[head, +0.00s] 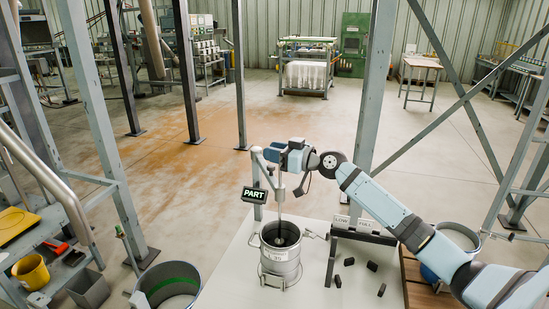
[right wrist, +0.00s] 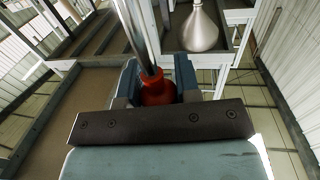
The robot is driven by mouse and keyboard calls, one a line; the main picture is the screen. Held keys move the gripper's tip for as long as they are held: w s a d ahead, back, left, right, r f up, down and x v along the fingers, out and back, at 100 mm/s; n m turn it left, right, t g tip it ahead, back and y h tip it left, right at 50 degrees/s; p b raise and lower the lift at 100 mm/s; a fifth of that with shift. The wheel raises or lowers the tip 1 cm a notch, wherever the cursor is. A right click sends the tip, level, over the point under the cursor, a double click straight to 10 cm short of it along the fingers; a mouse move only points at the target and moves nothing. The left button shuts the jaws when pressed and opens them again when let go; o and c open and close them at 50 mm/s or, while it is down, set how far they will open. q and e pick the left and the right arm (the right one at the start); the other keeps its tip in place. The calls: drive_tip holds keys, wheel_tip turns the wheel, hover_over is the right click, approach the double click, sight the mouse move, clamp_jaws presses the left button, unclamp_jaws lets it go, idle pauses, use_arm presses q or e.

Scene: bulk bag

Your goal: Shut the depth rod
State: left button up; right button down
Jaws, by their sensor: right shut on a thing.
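The depth rod (head: 281,198) hangs upright on a grey stand and reaches down into a metal pot (head: 281,268) with a white label. A small black display reading PART (head: 254,194) is beside the stand. My right gripper (head: 272,155) is at the top of the stand, coming in from the right. In the right wrist view its jaws (right wrist: 157,88) are shut on a red knob (right wrist: 158,91), with a shiny metal rod (right wrist: 136,35) running away from it. In the head view the arm hides the knob. My left gripper is in neither view.
The pot stands on a pale table top (head: 235,275). Right of it is a dark rack (head: 333,258) with LOW and FULL labels (head: 353,224) and several black blocks (head: 372,266). A grey bucket (head: 168,284) and a yellow bucket (head: 31,272) are at left. Steel posts (head: 374,95) stand around the station.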

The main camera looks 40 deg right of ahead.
use_arm(q)
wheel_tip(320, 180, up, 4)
drive_tip(key=p, duration=0.2)
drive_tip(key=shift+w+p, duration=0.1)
drive_tip(key=shift+p, duration=0.25)
use_arm(e)
wheel_tip(320, 180, up, 11)
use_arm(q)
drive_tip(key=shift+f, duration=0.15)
use_arm(e)
drive_tip(key=shift+d, duration=0.1)
drive_tip(key=c, duration=0.8)
unclamp_jaws()
drive_tip(key=shift+f, duration=0.1)
drive_tip(key=shift+c, duration=0.2)
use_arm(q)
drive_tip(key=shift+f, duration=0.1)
use_arm(e)
drive_tip(key=shift+f, duration=0.1)
